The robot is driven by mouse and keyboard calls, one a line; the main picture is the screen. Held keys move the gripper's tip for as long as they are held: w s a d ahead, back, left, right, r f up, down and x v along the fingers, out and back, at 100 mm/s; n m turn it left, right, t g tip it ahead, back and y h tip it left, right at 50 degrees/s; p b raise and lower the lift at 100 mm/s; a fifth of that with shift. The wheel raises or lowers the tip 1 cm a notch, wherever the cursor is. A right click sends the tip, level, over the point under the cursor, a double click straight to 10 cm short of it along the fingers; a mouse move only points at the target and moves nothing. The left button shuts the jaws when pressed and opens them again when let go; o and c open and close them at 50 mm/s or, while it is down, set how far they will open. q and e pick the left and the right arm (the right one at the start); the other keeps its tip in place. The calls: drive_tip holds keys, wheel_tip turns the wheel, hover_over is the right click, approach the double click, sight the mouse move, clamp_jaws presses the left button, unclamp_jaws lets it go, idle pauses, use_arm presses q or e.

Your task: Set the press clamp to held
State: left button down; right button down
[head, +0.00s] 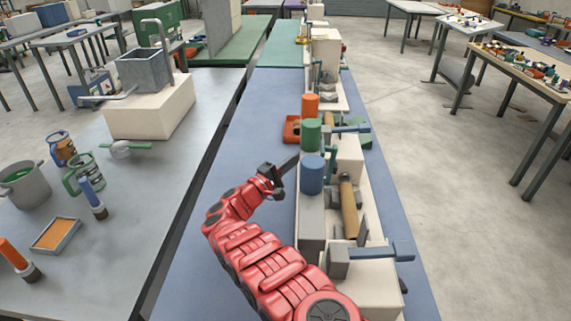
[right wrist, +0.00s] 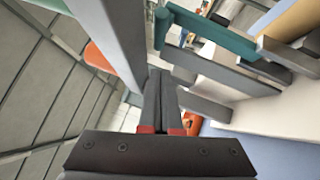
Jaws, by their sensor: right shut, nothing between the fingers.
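My right gripper (head: 293,162) is at the end of the red arm, just left of the blue cylinder (head: 312,178) and the machine row. Its fingers are shut and empty, and they show dark in the right wrist view (right wrist: 160,90). I cannot tell for certain which part is the press clamp. A grey block with a lever (head: 372,253) stands at the near end of the machine. A smaller grey-blue lever (head: 350,129) is farther back. A teal bar (right wrist: 215,38) lies beyond and right of the fingertips in the wrist view. My left gripper is out of view.
A green cylinder (head: 312,136) and an orange cylinder (head: 310,104) stand behind the blue one. A wooden roller (head: 348,205) is to their right. The blue bench top (head: 225,160) left of the arm is clear.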

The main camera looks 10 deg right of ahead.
drive_tip(key=shift+s+d+r+p, duration=0.2)
drive_tip(key=shift+d+p, duration=0.1)
drive_tip(key=shift+d, duration=0.25)
drive_tip(key=shift+s+d+r+p, duration=0.15)
drive_tip(key=shift+d+r+p, duration=0.15)
drive_tip(key=shift+d, duration=0.2)
drive_tip(key=shift+s+d+r+p, duration=0.2)
drive_tip(key=shift+d+p, duration=0.1)
drive_tip(key=shift+d, duration=0.25)
